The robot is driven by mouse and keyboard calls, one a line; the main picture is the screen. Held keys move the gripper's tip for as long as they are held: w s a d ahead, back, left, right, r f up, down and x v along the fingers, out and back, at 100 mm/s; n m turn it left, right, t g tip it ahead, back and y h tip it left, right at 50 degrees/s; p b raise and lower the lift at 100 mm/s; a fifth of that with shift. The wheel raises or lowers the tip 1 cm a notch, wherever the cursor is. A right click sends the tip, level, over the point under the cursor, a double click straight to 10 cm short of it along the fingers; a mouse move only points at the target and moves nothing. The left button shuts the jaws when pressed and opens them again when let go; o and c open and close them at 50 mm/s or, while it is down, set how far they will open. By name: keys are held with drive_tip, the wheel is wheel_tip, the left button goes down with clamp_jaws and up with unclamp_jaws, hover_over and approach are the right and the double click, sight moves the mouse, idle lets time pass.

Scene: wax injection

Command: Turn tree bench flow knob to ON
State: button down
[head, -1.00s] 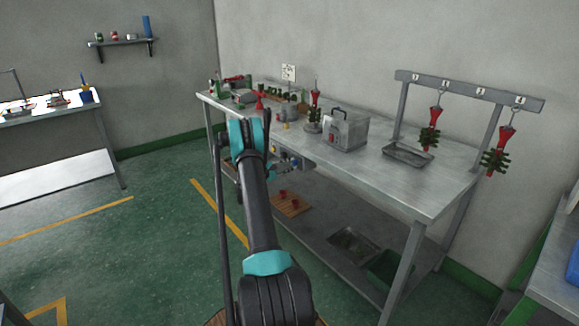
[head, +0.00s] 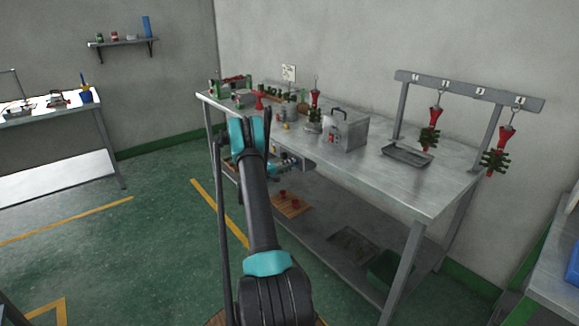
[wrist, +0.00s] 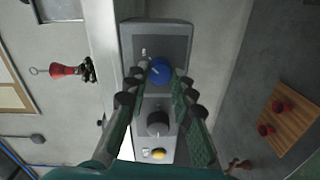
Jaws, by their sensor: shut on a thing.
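The bench control panel (wrist: 178,38) fills the middle of the wrist view. It carries a blue knob (wrist: 160,70), a black knob (wrist: 158,123) and a yellow button (wrist: 158,154). My gripper (wrist: 159,76) has its fingertips on either side of the blue knob and is shut on it. A light pointer line shows on the knob's face; the labels are too small to read. In the head view, the panel (head: 299,163) is on the front edge of the metal bench (head: 400,190), partly hidden by my arm.
A grey box machine (head: 347,133), a metal tray (head: 407,155) and several red and green wax trees stand or hang on the bench. The lower shelf holds a wooden board with red pieces (head: 290,205) and a green bin (head: 384,268). Floor left of the bench is clear.

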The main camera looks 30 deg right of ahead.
idle(0.5)
drive_tip(key=c, duration=1.3)
unclamp_jaws()
drive_tip(key=a, duration=0.8)
drive_tip(key=s+a, duration=0.1)
drive_tip(key=a, duration=0.3)
drive_tip(key=shift+r, duration=0.25)
